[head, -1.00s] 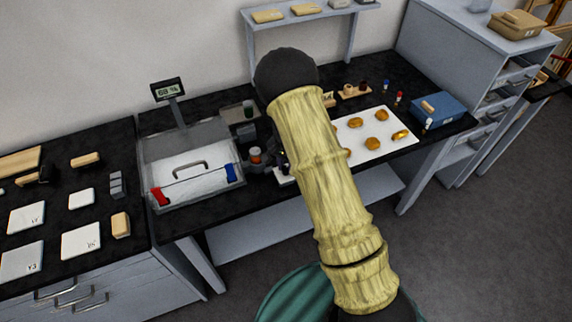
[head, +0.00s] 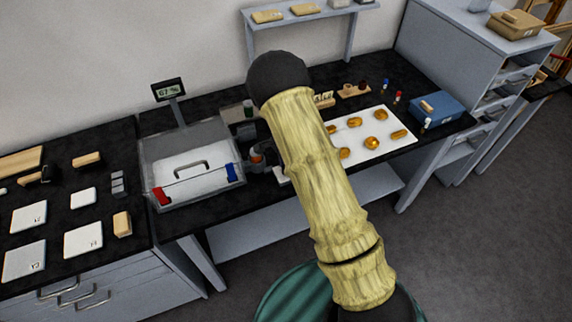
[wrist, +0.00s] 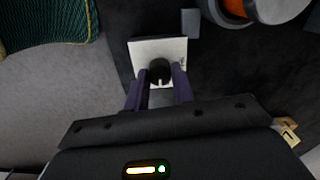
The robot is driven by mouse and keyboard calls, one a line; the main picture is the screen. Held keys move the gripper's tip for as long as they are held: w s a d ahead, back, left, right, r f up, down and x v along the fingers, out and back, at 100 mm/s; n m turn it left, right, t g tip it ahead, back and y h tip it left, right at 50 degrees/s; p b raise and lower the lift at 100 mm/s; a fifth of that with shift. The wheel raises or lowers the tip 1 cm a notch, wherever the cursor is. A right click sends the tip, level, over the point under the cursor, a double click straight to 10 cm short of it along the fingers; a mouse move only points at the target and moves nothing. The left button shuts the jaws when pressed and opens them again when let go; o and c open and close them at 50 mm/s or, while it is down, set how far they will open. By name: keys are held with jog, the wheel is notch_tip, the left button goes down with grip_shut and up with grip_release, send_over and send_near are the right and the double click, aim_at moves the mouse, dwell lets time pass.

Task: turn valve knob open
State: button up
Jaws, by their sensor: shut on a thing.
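In the wrist view the black valve knob (wrist: 160,71) sits on a square white plate (wrist: 171,46), with a pale pointer mark on its near side. My gripper (wrist: 160,83) has its two purple fingers closed on the sides of the knob. In the head view my arm hides the knob and most of the gripper; only a sliver of the white plate (head: 281,176) shows beside the arm.
Left of the arm is a clear-lidded box (head: 188,170) with red and blue clips and a display (head: 169,90) reading 67 %. To the right are a white board (head: 377,145) with amber pieces and a blue box (head: 437,107). An orange-filled round vessel (wrist: 240,8) is near the plate.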

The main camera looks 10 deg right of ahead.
jog(key=o, duration=1)
jog(key=shift+r, duration=0.1)
notch_tip(320, 180, up, 17)
jog(key=b, duration=0.2)
jog(key=shift+r, duration=0.15)
jog(key=s+d+r+n+t, duration=0.1)
jog(key=s+d+n, duration=0.2)
jog(key=s+n, duration=0.3)
jog(key=s+d+n+t, duration=0.1)
jog(key=s+d+n, duration=0.3)
jog(key=s, duration=1.1)
jog(key=n, duration=0.3)
jog(key=shift+s+r+t, duration=0.3)
jog(key=shift+r, duration=0.05)
jog(key=shift+d, duration=0.1)
